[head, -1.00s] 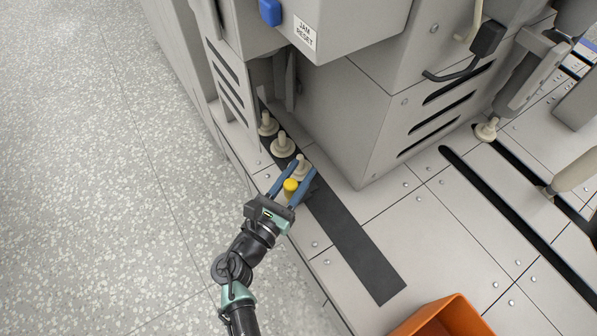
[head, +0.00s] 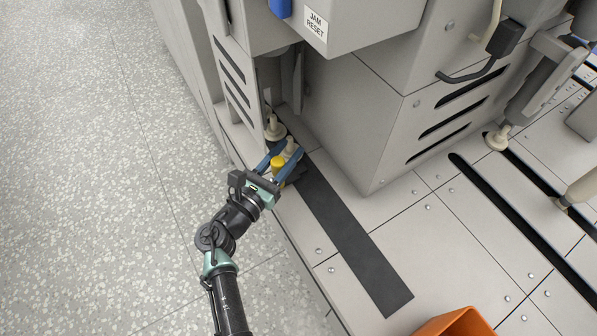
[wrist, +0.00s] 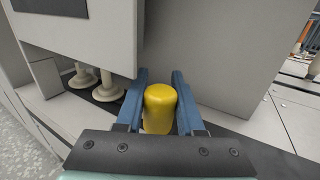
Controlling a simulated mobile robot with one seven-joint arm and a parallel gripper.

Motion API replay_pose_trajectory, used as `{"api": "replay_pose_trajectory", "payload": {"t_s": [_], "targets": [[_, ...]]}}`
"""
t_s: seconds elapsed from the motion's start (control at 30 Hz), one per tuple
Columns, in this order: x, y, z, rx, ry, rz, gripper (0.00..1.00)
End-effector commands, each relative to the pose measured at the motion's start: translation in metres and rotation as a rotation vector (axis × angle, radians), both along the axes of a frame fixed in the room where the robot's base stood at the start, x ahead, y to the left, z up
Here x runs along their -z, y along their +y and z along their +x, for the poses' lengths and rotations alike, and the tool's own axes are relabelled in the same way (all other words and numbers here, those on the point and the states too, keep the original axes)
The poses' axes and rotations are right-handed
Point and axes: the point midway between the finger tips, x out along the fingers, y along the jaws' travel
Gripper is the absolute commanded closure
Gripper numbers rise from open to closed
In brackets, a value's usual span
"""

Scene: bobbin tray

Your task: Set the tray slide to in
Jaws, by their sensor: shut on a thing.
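The tray slide shows by its yellow knob (head: 277,164), which also stands upright in the wrist view (wrist: 159,108). My gripper (head: 293,150) is shut on the knob, with a blue finger on each side of it. Cream bobbins stand just beyond: one (head: 274,128) at the mouth of the machine's recess, another (head: 289,148) partly hidden by my fingers. Two bobbins show at left in the wrist view (wrist: 107,88), partly under the housing. The tray plate is mostly hidden by my gripper and the housing.
A dark track strip (head: 350,240) runs bare from my gripper toward the lower right. The grey machine housing (head: 350,110) rises close beside the track. An orange bin (head: 458,325) stands at the bottom right. Open speckled floor (head: 90,180) lies at left.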

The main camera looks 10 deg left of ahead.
Motion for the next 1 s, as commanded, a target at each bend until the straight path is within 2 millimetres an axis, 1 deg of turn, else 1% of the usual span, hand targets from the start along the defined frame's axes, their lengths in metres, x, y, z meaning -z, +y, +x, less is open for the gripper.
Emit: {"api": "replay_pose_trajectory", "payload": {"t_s": [0.03,0.1,0.2,0.5,0.53,0.6,0.7,1.0], "targets": [[0.004,0.006,0.006,-0.004,0.001,0.003,1.00],[0.003,0.010,0.012,-0.004,0.002,0.002,1.00],[0.002,0.013,0.016,-0.004,0.004,0.001,1.00],[0.001,0.014,0.016,-0.004,0.005,-0.001,1.00],[0.001,0.014,0.016,-0.004,0.005,-0.001,0.61],[0.001,0.014,0.016,-0.003,0.005,-0.001,0.49],[0.001,0.013,0.016,-0.003,0.004,-0.001,0.33],[0.000,0.014,0.015,-0.002,0.002,-0.001,0.33]]}}
